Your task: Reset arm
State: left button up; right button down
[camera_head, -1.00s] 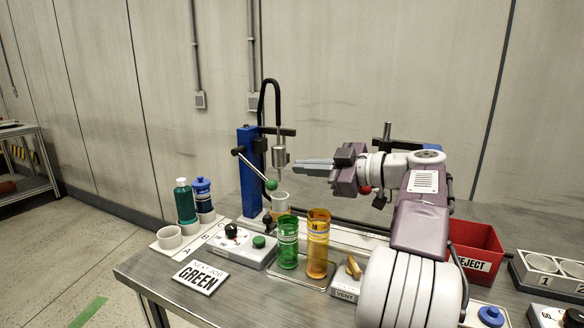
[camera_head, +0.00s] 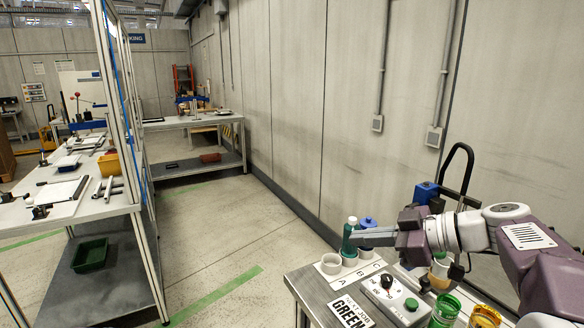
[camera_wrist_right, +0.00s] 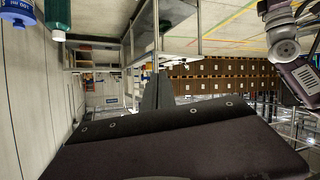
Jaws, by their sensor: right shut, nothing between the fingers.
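My right gripper (camera_head: 356,239) is shut and empty, reaching in from the right at the work table's back edge. Its closed fingers also show in the wrist view (camera_wrist_right: 158,92). In the head view they overlap a teal bottle (camera_head: 350,226) and a blue bottle (camera_head: 369,222). In the wrist view the teal bottle (camera_wrist_right: 58,14) and blue bottle (camera_wrist_right: 16,10) are at upper left, apart from the fingers. My left gripper is not in the head view; a white and purple arm link shows at the wrist view's right edge.
An amber cup (camera_head: 484,318) is partly cut off. A glazed rack with shelves stands at left. The floor between is clear.

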jog(key=s+a+f+m+g+h+p, duration=0.35)
jog(key=s+a+f+g+p, duration=0.35)
jog(key=s, duration=0.3)
pick_arm(q)
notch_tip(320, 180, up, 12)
jog(key=shift+p, duration=0.4)
pick_arm(e)
jog(key=s+d+f+m+h, duration=0.7)
jog(key=d+f+m, duration=0.2)
jog(key=f, duration=0.4)
jog(key=shift+s+m+t, duration=0.3)
jog(key=shift+m+t, duration=0.1)
jog(key=shift+m, duration=0.15)
jog(key=shift+d, duration=0.15)
